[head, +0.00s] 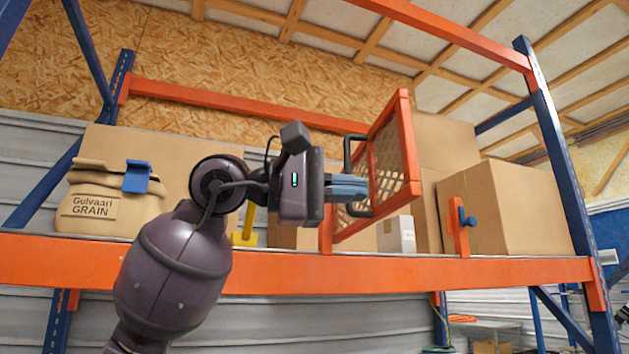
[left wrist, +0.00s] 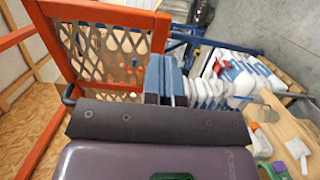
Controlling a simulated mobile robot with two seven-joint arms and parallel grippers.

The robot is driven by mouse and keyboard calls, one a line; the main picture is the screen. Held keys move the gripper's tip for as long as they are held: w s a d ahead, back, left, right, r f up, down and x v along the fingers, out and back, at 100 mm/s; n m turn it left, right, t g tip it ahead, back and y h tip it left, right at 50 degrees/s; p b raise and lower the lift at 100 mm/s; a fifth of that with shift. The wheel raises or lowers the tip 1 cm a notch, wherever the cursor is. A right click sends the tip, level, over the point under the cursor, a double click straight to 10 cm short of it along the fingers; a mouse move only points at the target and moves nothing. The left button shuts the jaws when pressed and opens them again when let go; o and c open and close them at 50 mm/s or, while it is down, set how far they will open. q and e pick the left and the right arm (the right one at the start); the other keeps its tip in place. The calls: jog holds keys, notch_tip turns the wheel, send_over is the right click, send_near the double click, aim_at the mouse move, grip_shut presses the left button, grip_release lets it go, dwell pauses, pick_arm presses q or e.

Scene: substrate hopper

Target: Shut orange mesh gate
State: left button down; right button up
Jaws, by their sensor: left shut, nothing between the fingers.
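The orange mesh gate (head: 405,135) stands swung open on the shelf's front beam, its frame at an angle to the shelf front. Its dark handle (head: 348,150) is on the side towards my left gripper (head: 362,188). The gripper is shut and empty, with its fingertips at the gate, by the handle and mesh; I cannot tell whether they touch. In the left wrist view the gate (left wrist: 100,13) is ahead of the fingers (left wrist: 165,78). An orange post (head: 458,240) with a blue knob (head: 468,217) stands to the right on the beam. My right gripper is not in view.
An orange beam (head: 280,271) runs along the shelf front between blue uprights (head: 560,150). Behind it are a grain sack (head: 90,208) with a blue clip, a large box (head: 510,205) and a small white box (head: 397,234). The space between gate and post is open in front.

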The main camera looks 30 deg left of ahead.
aim_at(404, 193)
pick_arm(q)
jog(key=shift+p+x, duration=0.4)
jog(key=shift+x, duration=2.2)
